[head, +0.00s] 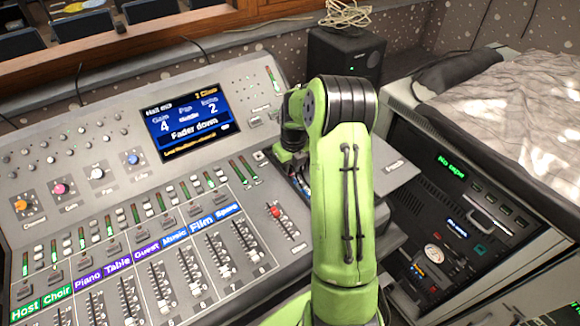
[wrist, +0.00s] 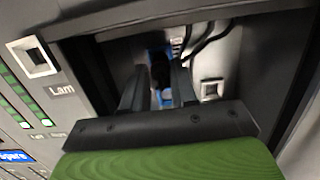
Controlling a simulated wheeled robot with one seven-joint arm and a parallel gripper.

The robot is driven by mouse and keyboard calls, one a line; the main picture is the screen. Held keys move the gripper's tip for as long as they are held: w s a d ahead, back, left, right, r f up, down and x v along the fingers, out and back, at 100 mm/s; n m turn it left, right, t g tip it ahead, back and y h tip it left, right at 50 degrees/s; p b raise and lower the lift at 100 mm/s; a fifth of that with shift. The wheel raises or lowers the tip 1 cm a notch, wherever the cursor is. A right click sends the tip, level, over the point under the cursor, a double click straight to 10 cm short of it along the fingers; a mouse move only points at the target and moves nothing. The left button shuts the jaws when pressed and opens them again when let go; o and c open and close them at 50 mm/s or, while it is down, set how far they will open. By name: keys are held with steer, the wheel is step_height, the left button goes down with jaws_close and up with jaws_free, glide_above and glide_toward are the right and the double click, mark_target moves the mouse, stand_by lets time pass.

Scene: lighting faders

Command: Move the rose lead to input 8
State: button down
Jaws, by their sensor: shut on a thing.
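My gripper (wrist: 160,72) reaches into a dark recess in the desk in the wrist view. Its two dark fingers are shut on a small dark plug-like piece (wrist: 160,68) with blue beside and below it. No rose colour shows, so I cannot tell whether this is the rose lead. Dark cables (wrist: 208,38) run at the back of the recess. No input number is legible there, so I cannot pick out input 8. In the head view my green arm covers the recess and the fingers.
The mixing desk (head: 285,245) fills the left, with fader strips, coloured labels and a lit screen (head: 192,125) reading "Fader down". A black speaker (head: 345,55) stands behind. A rack (head: 450,235) and a grey cloth (head: 535,110) are on the right.

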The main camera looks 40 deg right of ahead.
steer(key=shift+s+f, duration=0.15)
steer(key=shift+f, duration=0.1)
steer(key=c, duration=1.2)
jaws_free()
steer(key=shift+a, duration=0.1)
steer(key=shift+c, duration=0.2)
steer(key=o, duration=0.4)
steer(key=shift+o, duration=0.2)
steer(key=shift+r, duration=0.1)
step_height(320, 180, up, 16)
steer(key=s+p, duration=0.1)
steer(key=p, duration=0.2)
steer(key=shift+s+f+p, duration=0.2)
steer(key=shift+s+p, duration=0.15)
steer(key=shift+p, duration=0.05)
